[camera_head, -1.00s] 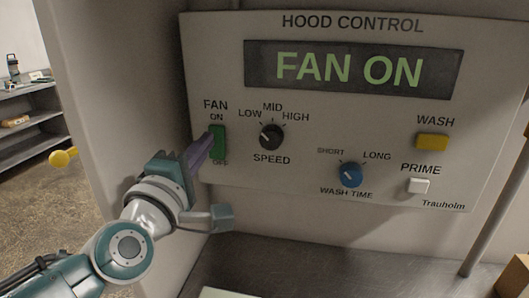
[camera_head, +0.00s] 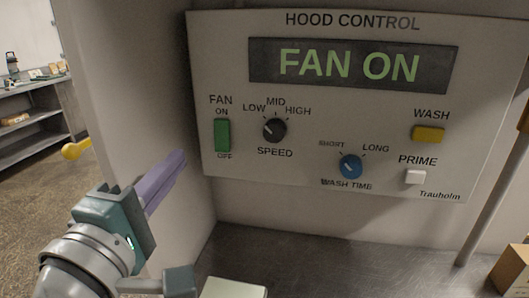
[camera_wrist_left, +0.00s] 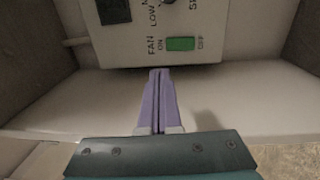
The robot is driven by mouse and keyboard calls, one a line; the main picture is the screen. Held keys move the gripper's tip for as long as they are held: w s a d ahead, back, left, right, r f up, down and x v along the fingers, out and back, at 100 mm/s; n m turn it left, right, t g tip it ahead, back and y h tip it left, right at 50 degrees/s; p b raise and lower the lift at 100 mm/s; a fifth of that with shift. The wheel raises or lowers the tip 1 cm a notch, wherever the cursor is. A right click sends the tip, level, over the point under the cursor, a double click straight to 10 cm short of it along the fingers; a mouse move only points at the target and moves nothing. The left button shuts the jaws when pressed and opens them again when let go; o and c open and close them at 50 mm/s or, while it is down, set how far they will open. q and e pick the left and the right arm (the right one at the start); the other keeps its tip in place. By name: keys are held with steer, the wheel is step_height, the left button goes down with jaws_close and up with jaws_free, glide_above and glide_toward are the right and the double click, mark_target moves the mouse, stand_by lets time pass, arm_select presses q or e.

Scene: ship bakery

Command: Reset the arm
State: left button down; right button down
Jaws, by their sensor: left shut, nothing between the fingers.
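My left gripper (camera_head: 178,162) is at the lower left of the head view, with its purple fingers shut and empty. It is apart from the hood control panel (camera_head: 300,190), below and left of the green fan switch (camera_head: 222,135). The panel's display (camera_head: 350,66) reads "FAN ON". In the left wrist view the closed fingers (camera_wrist_left: 158,73) point toward the panel, and the green switch (camera_wrist_left: 181,44) shows just beyond them. My right gripper is not in view.
The panel also carries a black speed knob (camera_head: 274,130), a blue wash time knob (camera_head: 350,166), a yellow wash button (camera_head: 428,134) and a white prime button (camera_head: 415,176). A metal counter (camera_head: 340,262) lies below. A cardboard box (camera_head: 513,268) stands at the right.

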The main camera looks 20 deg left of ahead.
arm_select(q)
steer(key=shift+d, duration=0.1)
steer(key=s+d+f+m+g+h, duration=0.2)
steer(key=d+f+m+g+h, duration=0.15)
steer(key=d+m, duration=0.3)
steer(key=s+d+f+m+g+h, duration=0.25)
steer(key=d+m+h, duration=0.25)
steer(key=m, duration=0.3)
steer(key=s+a+f+m+g+y, duration=0.2)
steer(key=s+m+g, duration=0.25)
steer(key=s, duration=0.25)
steer(key=s+a+f+m+g+y, duration=0.25)
steer(key=s+m+g, duration=0.2)
steer(key=s, duration=0.25)
step_height(320, 180, up, 26)
steer(key=p, duration=2.6)
steer(key=shift+w+r+n, duration=0.2)
steer(key=shift+n, duration=0.25)
